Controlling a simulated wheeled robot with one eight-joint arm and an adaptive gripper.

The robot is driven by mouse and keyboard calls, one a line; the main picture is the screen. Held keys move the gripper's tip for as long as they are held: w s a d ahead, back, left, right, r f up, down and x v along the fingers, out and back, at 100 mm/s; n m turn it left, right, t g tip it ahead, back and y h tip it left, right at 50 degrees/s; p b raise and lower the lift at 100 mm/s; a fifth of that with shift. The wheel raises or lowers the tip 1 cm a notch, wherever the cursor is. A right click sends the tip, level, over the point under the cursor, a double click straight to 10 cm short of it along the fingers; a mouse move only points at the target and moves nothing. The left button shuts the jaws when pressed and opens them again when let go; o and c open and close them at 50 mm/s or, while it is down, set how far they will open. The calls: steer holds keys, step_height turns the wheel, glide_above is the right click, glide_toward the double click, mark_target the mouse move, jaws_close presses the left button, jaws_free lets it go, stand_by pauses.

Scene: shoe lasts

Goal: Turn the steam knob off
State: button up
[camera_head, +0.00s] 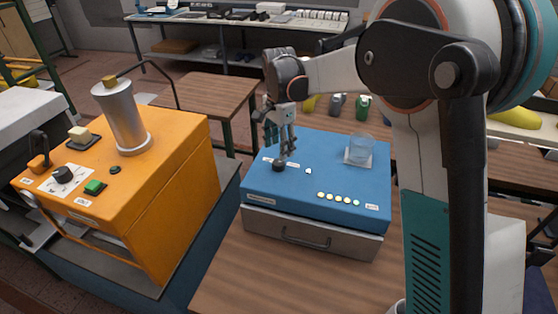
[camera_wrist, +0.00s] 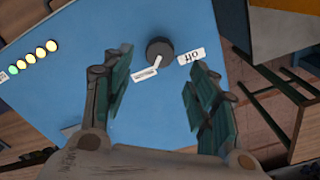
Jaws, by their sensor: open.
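A round dark knob (camera_head: 279,165) sits on top of the blue box (camera_head: 340,187), near its left side. In the wrist view the knob (camera_wrist: 160,48) has a pale pointer mark aimed toward the small label (camera_wrist: 144,74) at its lower left. A second label (camera_wrist: 190,55), reading "Off", lies to its right. My gripper (camera_head: 283,150) points down just above the knob. In the wrist view its fingers (camera_wrist: 160,78) are spread apart, with nothing between them; the knob shows ahead between the tips.
A clear cup (camera_head: 362,148) stands on a white pad at the back right of the blue box. Several yellow lights (camera_head: 338,199) line its front. An orange machine (camera_head: 165,180) with a metal cylinder (camera_head: 122,118) and another dark knob (camera_head: 62,174) stands left.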

mark_target(279, 162)
step_height(279, 162, down, 6)
steer(key=shift+r+b, duration=0.1)
steer(key=shift+b, duration=0.25)
steer(key=c, duration=1.1)
